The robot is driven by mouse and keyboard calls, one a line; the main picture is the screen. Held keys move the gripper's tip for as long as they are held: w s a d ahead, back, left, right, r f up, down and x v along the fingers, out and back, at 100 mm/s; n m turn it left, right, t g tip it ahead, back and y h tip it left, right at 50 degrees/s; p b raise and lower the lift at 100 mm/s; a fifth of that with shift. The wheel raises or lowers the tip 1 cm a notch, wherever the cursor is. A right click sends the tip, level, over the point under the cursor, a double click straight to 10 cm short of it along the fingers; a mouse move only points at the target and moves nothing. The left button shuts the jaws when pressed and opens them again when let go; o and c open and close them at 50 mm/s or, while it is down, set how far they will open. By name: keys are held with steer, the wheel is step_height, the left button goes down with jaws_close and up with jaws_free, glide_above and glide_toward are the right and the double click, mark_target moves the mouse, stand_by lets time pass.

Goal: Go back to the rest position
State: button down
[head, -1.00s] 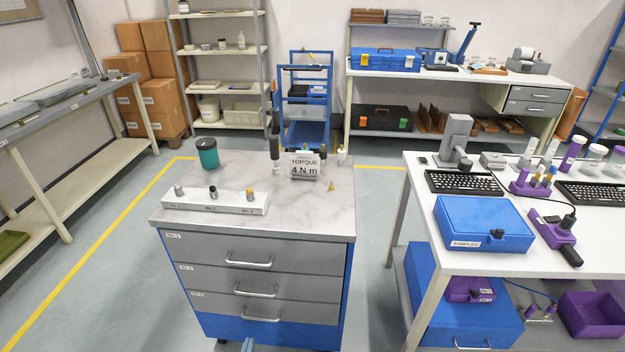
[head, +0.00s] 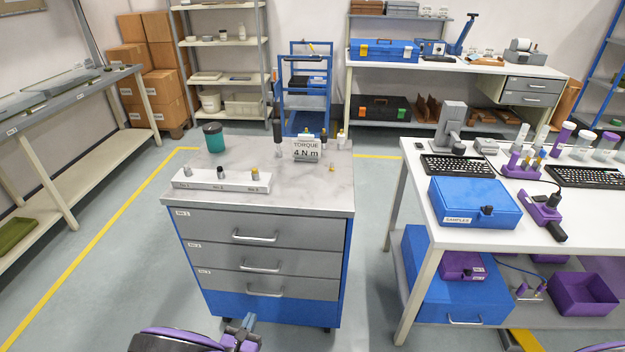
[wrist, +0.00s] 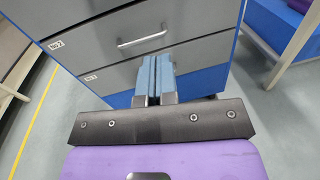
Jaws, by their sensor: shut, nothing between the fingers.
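My gripper (head: 243,327) shows at the bottom of the head view, low in front of the drawer cabinet. Its two blue fingers (wrist: 154,76) are together in the wrist view, with nothing between them. Behind the fingertips in that view is the grey and blue drawer front, with a silver handle (wrist: 143,39) above them. I cannot tell how far the fingertips are from the cabinet. All the cabinet drawers (head: 264,236) look shut in the head view.
A white table (head: 412,190) with a blue case (head: 475,203) stands to the right. Floor at left (head: 120,270) is clear.

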steer(key=w+d+r+m+g+h, duration=0.35)
steer(key=w+r+m, duration=0.2)
steer(key=r, duration=0.55)
steer(key=w+d+r+m+g+h, duration=0.1)
steer(key=w+d+r+m+g, duration=0.2)
steer(key=d+r, duration=0.55)
steer(key=w+d+r+m+g, duration=0.2)
steer(key=d+r+m+g, duration=0.3)
steer(key=r, duration=0.6)
steer(key=w+d+r+m+g+h, duration=0.1)
steer(key=w+d+r+m+g, duration=0.1)
steer(key=d+r+m, duration=0.45)
steer(key=s+d+r+m+g+y, duration=0.1)
steer(key=s+d+r+m+y, duration=0.25)
steer(key=d+r, duration=0.5)
steer(key=s+d+r+m+g+y, duration=0.1)
steer(key=s+d+r+m+y, duration=0.1)
steer(key=s+d+r, duration=0.45)
steer(key=s+d+r+m+t+y, duration=0.1)
steer(key=s+d+r+m+y, duration=0.1)
steer(key=s, duration=0.6)
steer(key=s+d+r+m+t+y, duration=0.2)
steer(key=s+d+r+m, duration=0.3)
steer(key=s, duration=0.4)
steer(key=shift+d+r, duration=0.8)
steer(key=shift+d, duration=0.1)
steer(key=shift+t, duration=0.25)
